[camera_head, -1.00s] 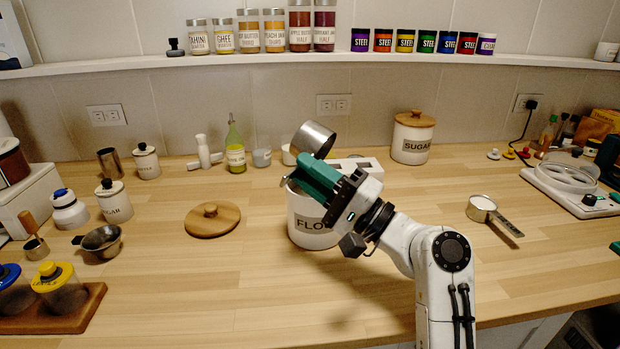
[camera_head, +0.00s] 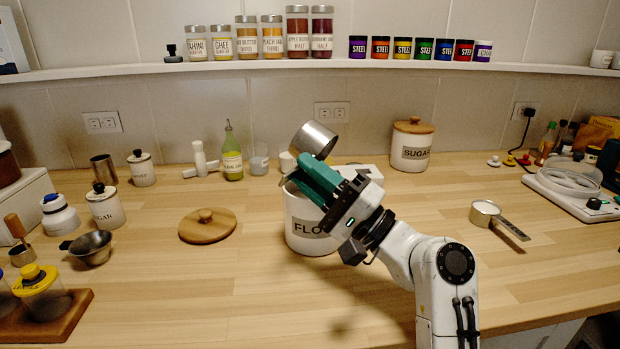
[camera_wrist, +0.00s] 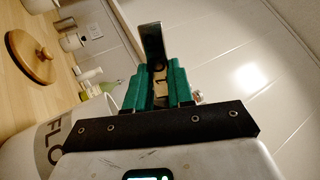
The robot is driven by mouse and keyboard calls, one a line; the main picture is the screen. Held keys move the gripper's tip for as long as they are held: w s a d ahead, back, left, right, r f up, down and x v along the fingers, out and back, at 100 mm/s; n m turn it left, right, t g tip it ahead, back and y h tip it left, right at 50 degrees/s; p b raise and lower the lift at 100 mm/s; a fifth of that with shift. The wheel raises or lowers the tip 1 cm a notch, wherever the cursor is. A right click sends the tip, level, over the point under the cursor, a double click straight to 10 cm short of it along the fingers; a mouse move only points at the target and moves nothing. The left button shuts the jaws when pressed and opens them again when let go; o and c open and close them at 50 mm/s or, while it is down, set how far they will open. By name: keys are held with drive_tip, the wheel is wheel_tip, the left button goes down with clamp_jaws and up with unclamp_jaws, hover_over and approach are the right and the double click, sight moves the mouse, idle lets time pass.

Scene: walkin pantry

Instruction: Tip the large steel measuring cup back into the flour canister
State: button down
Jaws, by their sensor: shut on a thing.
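The large steel measuring cup (camera_head: 315,139) is held tilted above the flour canister (camera_head: 300,238), towards its back edge. I cannot see what the cup holds or any flour falling. My gripper (camera_head: 312,178) has teal fingers shut on the cup's handle, and it hides much of the canister's mouth. In the wrist view a dark steel strip (camera_wrist: 153,45), likely the handle, stands up between the teal fingers (camera_wrist: 155,88). The white canister, marked "FLO…", also shows at lower left there (camera_wrist: 35,150). It stands open and upright.
A round wooden lid (camera_head: 207,228) lies left of the canister. A smaller steel cup (camera_head: 483,212) with white contents lies at right. A sugar canister (camera_head: 411,148) and an oil bottle (camera_head: 232,160) stand behind. The front counter is clear.

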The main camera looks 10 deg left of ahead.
drive_tip(key=shift+r, duration=0.1)
drive_tip(key=h+p, duration=0.1)
drive_tip(key=p, duration=0.6)
drive_tip(key=shift+w+a+r+g+h, duration=0.1)
drive_tip(key=shift+a+r+g+h, duration=0.2)
drive_tip(key=shift+r+h, duration=0.1)
drive_tip(key=h+p, duration=0.1)
drive_tip(key=p, duration=0.3)
drive_tip(key=g+h+p, duration=0.1)
drive_tip(key=p, duration=0.3)
drive_tip(key=shift+w+a+r, duration=0.15)
drive_tip(key=shift+a+r, duration=0.15)
drive_tip(key=shift+a, duration=0.1)
drive_tip(key=shift+a+g+h+p, duration=0.1)
drive_tip(key=shift+g+h+p, duration=0.2)
drive_tip(key=shift+h+p, duration=0.35)
drive_tip(key=shift+f+p, duration=0.25)
drive_tip(key=shift+p, duration=0.05)
drive_tip(key=shift+r+p, duration=0.2)
drive_tip(key=shift+p, duration=0.35)
drive_tip(key=shift+w+a+r+g+h+p, duration=0.2)
drive_tip(key=shift+h+p, duration=0.5)
drive_tip(key=shift+p, duration=1.2)
drive_tip(key=shift+a+r+g+h+p, duration=0.3)
drive_tip(key=shift+h+p, duration=0.45)
drive_tip(key=shift+p, duration=1.2)
drive_tip(key=shift+w+a+r+g+h+p, duration=0.2)
drive_tip(key=shift+h+p, duration=0.5)
drive_tip(key=shift+p, duration=1.2)
